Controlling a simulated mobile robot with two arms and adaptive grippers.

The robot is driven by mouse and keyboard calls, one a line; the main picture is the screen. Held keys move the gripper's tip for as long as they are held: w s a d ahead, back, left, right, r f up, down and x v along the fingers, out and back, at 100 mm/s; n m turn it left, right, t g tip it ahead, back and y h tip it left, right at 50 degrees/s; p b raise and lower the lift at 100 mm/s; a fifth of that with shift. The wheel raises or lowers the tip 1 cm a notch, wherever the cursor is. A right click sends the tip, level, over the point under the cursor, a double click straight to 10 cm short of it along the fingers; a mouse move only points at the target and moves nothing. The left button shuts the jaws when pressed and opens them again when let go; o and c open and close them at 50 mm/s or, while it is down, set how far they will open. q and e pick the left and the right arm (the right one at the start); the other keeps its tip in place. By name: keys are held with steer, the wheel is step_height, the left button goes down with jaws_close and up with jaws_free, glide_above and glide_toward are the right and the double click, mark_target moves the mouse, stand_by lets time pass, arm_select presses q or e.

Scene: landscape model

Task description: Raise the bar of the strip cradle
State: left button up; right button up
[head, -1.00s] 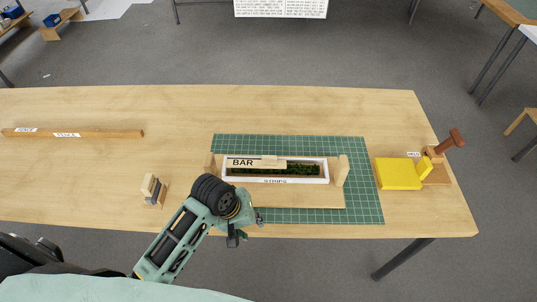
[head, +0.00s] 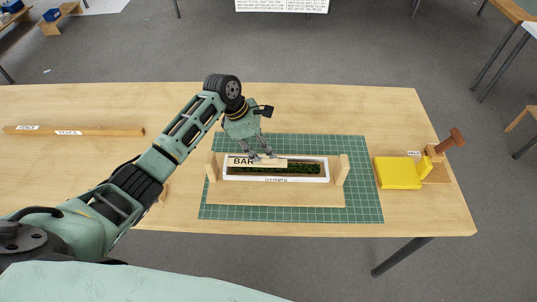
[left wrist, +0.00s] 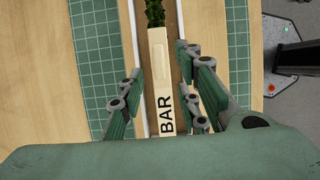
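The strip cradle is a wooden stand with two end posts (head: 341,172) on a green cutting mat. A white tray marked STRIPS (head: 310,180) with dark green strips lies between the posts. In the left wrist view the open fingers (left wrist: 158,92) stand on both sides of the bar (left wrist: 162,75), with gaps visible. I cannot tell whether they touch it. My right gripper is not in view.
The green mat (head: 368,205) lies on the wooden table (head: 330,105). A yellow block (head: 397,173) and a wooden piece with a brown handle (head: 452,140) are at the right. The table behind the mat is largely clear.

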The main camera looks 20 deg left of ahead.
arm_select(q)
steer(key=shift+x, duration=2.5)
jaws_close()
steer(key=shift+w, duration=0.1)
